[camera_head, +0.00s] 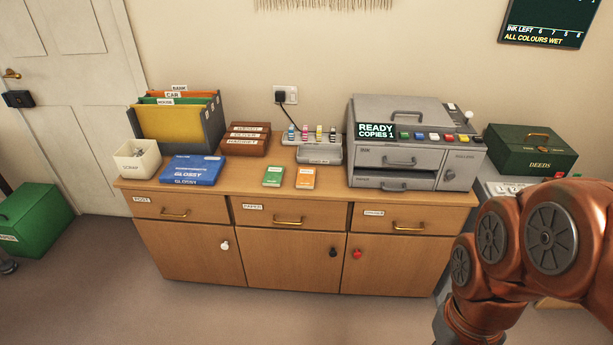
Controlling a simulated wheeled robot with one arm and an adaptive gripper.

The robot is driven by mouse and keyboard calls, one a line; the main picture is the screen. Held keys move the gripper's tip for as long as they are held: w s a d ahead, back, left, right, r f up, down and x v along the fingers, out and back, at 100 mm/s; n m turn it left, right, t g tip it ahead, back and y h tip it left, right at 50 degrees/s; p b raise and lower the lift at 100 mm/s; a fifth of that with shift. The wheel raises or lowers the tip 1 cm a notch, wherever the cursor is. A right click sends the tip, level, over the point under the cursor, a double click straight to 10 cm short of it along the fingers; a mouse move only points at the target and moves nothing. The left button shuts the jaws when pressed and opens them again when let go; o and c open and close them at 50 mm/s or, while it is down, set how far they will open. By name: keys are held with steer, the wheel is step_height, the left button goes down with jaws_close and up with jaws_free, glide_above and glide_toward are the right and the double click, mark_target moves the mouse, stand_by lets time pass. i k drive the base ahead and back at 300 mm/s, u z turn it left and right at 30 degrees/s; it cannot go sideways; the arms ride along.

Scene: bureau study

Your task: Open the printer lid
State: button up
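The grey printer (398,160) stands on the right end of the wooden sideboard. Its lid (388,108) is on top, lying shut, with a dark handle (407,114) on it. A small screen (376,130) on the front reads READY, COPIES 1. A row of coloured buttons (433,137) is to the right of the screen. My arm shows at the lower right, to the right of the sideboard and apart from the printer. My gripper is not visible in this view.
The sideboard (230,185) also bears a file holder (214,122), a scrap bin (137,160), a blue glossy paper pack (192,170), small boxes and an ink rack (312,140). A green deeds box (530,150) stands right of the printer. Floor in front is clear.

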mark_target(409, 113)
steer(key=u, duration=0.45)
steer(key=i, duration=1.45)
steer(key=z, duration=0.3)
